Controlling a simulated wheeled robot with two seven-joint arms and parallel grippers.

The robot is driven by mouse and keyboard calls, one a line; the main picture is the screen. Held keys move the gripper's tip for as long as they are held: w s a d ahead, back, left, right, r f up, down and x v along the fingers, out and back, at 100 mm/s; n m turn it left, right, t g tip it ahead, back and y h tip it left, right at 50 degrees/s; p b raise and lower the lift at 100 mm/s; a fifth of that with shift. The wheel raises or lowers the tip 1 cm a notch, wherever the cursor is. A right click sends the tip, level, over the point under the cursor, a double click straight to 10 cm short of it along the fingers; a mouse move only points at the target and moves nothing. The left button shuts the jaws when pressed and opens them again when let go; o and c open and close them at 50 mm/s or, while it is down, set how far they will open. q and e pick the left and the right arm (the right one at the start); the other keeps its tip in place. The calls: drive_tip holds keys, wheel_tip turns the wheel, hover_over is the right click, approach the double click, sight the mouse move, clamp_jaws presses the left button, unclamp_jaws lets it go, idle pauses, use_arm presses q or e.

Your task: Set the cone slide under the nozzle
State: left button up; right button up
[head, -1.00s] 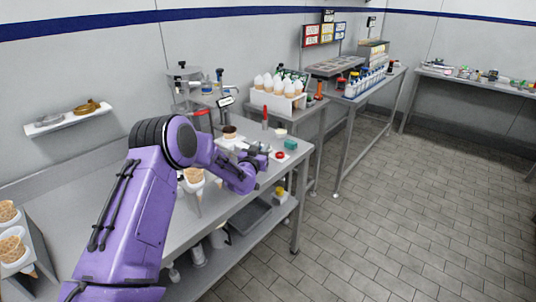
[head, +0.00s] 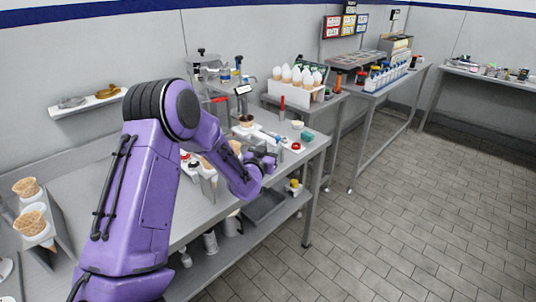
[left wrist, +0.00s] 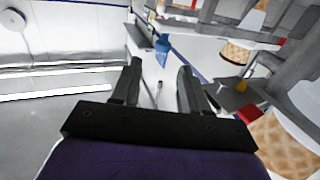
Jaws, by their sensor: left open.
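My left gripper (head: 268,162) is at the front edge of the worktable in the head view, its fingers small and partly merged with the parts behind. In the left wrist view its two fingers (left wrist: 160,75) are apart with nothing between them. A white slide-like piece (head: 265,134) lies on the table just beyond the gripper, with a dark-topped cone (head: 246,121) at its far left end. A waffle cone (head: 235,147) stands beside my forearm, partly hidden. The dispenser (head: 212,75) stands at the back; I cannot make out its nozzle. My right gripper is not in view.
A red round knob (head: 296,146) and a teal block (head: 307,136) lie at the table's right end. A red upright handle (head: 282,103) stands behind them. A rack of white-topped cones (head: 292,92) is further back. Cones in a holder (head: 32,222) are at left.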

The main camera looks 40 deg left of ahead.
use_arm(q)
drive_tip(key=v, duration=0.2)
drive_tip(key=shift+s+d, duration=0.1)
drive_tip(key=shift+s, duration=0.25)
drive_tip(key=shift+f, duration=0.1)
